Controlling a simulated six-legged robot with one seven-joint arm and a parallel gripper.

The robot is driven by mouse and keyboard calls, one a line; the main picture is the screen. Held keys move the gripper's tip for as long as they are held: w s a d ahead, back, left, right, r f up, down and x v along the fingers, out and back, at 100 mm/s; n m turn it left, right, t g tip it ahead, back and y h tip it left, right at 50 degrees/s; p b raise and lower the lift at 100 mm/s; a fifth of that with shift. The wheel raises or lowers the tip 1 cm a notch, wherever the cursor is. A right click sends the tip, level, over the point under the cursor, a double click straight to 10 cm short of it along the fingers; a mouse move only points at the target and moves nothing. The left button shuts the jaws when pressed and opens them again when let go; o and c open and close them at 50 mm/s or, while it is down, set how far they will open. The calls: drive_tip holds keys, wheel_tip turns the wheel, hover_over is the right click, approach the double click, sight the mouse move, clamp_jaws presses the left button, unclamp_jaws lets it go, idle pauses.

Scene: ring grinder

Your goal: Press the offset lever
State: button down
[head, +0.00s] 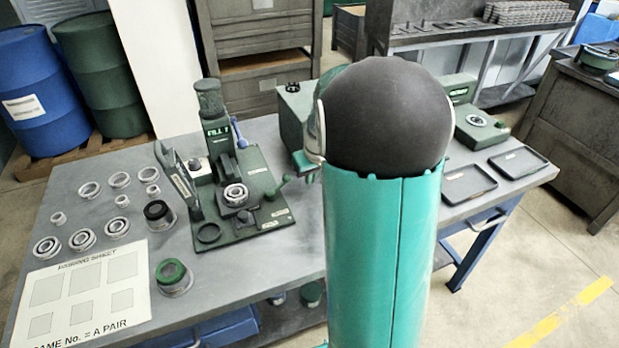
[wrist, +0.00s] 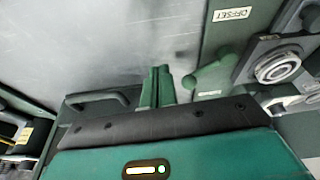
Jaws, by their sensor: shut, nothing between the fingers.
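The green lever with a round knob (wrist: 188,82) stands at the edge of the press's green base plate in the wrist view. In the head view the lever (head: 283,184) rises at the plate's right edge. An OFF-SET label (wrist: 232,14) is on the plate further up. My gripper (wrist: 156,72) is shut and empty, just left of the knob with a small gap in the picture; I cannot tell its height relative to the knob. The press (head: 215,125) holds a bearing ring (head: 235,194).
A blue-handled lever (head: 239,134) stands beside the press column. Several rings and a marked sheet (head: 85,290) lie on the table's left. Another green machine (head: 295,115) stands behind my arm. Two dark trays (head: 468,182) lie at right. Grey tabletop beside the plate is bare.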

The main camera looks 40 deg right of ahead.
drive_tip(key=v, duration=0.9)
drive_tip(key=shift+w+d, duration=0.35)
drive_tip(key=shift+d, duration=0.15)
drive_tip(key=shift+w, duration=0.1)
drive_tip(key=s+a+r+n+t, duration=0.1)
drive_tip(key=s+a+r, duration=0.2)
drive_tip(key=a, duration=0.5)
drive_tip(key=s+a+r, duration=0.3)
drive_tip(key=s+a, duration=0.1)
drive_tip(key=a, duration=0.5)
drive_tip(key=s+a+t, duration=0.1)
drive_tip(key=s+a, duration=0.8)
drive_tip(key=s, duration=0.1)
drive_tip(key=shift+a+n, duration=0.2)
drive_tip(key=shift+n, duration=0.2)
drive_tip(key=shift+f, duration=0.1)
